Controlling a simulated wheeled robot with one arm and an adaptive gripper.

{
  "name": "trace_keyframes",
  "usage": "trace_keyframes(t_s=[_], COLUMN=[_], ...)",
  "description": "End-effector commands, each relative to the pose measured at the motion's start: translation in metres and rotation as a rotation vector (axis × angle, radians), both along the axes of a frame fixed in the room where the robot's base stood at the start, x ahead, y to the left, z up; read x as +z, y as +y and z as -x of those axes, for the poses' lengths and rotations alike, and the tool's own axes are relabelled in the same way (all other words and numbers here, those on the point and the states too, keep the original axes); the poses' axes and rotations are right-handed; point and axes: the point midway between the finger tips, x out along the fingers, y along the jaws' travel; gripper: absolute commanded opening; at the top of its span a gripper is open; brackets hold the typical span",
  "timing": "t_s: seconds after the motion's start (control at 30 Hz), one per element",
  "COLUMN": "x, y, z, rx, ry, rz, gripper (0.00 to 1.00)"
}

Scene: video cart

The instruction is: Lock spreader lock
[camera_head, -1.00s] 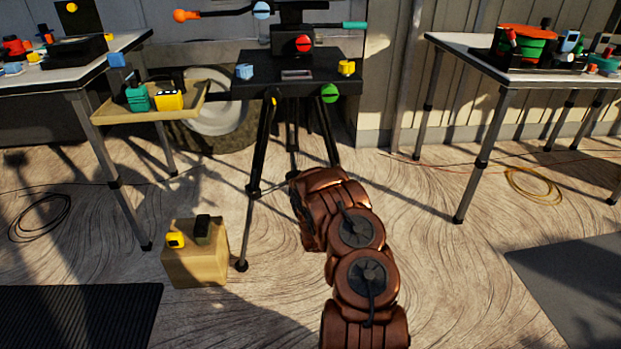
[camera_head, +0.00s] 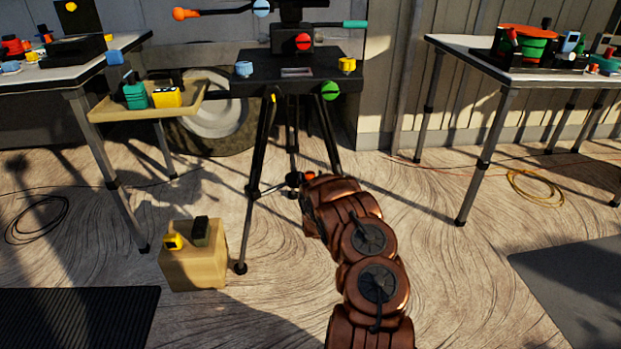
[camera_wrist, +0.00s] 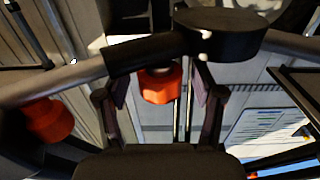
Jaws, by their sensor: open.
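The black tripod (camera_head: 262,150) stands in the middle of the head view, with its low spreader (camera_head: 292,181) partly behind my arm. An orange part (camera_head: 309,175) shows there beside my arm's end. In the wrist view, an orange-red knob (camera_wrist: 161,85) sits below a dark bar, near a black round hub (camera_wrist: 220,30). A second orange-red knob (camera_wrist: 46,120) is at the left. I cannot tell which knob is the spreader lock. My gripper (camera_wrist: 160,96) is open, its fingers either side of the middle knob in the picture; contact is not clear. The head view hides the fingers.
A wooden block (camera_head: 193,268) with small items stands left of the tripod. Tables stand at left (camera_head: 72,75) and right (camera_head: 465,42). A side tray (camera_head: 110,112) juts out at the left. A yellow cable coil (camera_head: 536,187) lies under the right table.

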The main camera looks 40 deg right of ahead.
Motion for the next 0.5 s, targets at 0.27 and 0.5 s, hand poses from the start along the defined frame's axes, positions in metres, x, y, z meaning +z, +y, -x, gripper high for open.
trace_keyframes(t_s=[0.27,0.5], x=[0.0000,0.0000], y=[0.0002,0.0002], z=[0.0002,0.0002], rx=[0.000,0.000], ry=[0.000,0.000], rz=[0.000,0.000], gripper=[0.54,0.29])
